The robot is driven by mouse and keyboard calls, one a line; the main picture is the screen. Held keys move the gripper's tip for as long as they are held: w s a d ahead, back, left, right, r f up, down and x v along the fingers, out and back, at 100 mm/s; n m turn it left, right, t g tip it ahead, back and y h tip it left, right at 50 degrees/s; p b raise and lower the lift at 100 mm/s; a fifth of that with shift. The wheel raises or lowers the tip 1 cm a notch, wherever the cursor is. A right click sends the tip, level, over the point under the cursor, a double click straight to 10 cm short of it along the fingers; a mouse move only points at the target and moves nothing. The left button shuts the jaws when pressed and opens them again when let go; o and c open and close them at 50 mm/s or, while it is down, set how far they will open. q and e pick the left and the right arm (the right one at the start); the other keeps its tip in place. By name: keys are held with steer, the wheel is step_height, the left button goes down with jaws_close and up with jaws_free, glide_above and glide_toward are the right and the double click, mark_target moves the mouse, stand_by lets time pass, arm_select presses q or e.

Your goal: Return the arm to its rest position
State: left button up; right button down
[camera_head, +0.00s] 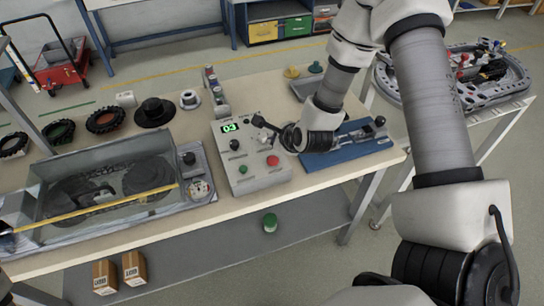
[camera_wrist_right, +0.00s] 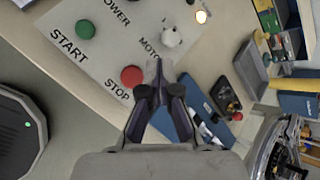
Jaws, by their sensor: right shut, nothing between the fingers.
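My right arm (camera_head: 432,100) comes in from the right and bends over the bench. Its gripper (camera_head: 259,121) hangs over the right part of the grey control box (camera_head: 225,172). In the wrist view the gripper (camera_wrist_right: 158,68) is shut and empty, with its tips between the red STOP button (camera_wrist_right: 131,76) and the white MOTOR knob (camera_wrist_right: 172,37). I cannot tell its exact height above the panel.
The box display (camera_head: 230,128) reads 03. A blue mat (camera_head: 350,158) with tools lies under my right wrist. A glass-sided tank (camera_head: 55,215) stands left of the box, with black rings (camera_head: 105,120) behind. A track table (camera_head: 500,108) stands at right.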

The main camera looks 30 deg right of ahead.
steer(key=s+a+f+n, duration=0.1)
steer(key=s+f+n, duration=0.1)
steer(key=s+a+f+n+g+b, duration=0.1)
steer(key=s+f+n, duration=0.1)
steer(key=f, duration=0.1)
steer(key=s+a+f+n+g, duration=0.1)
steer(key=s+f+n, duration=0.1)
steer(key=f, duration=0.1)
steer(key=shift+n+y+b, duration=0.3)
steer(key=s+a+f+n+g+b, duration=0.1)
steer(key=s+a+f+n+g, duration=0.1)
steer(key=s+f+n, duration=0.5)
steer(key=s+a+f+n+g+b, duration=0.2)
steer(key=s+f+n+g, duration=0.3)
steer(key=s+n, duration=0.8)
steer(key=shift+s+a+f, duration=0.7)
steer(key=shift+s+f, duration=0.2)
steer(key=shift+f, duration=0.05)
steer(key=shift+w, duration=0.1)
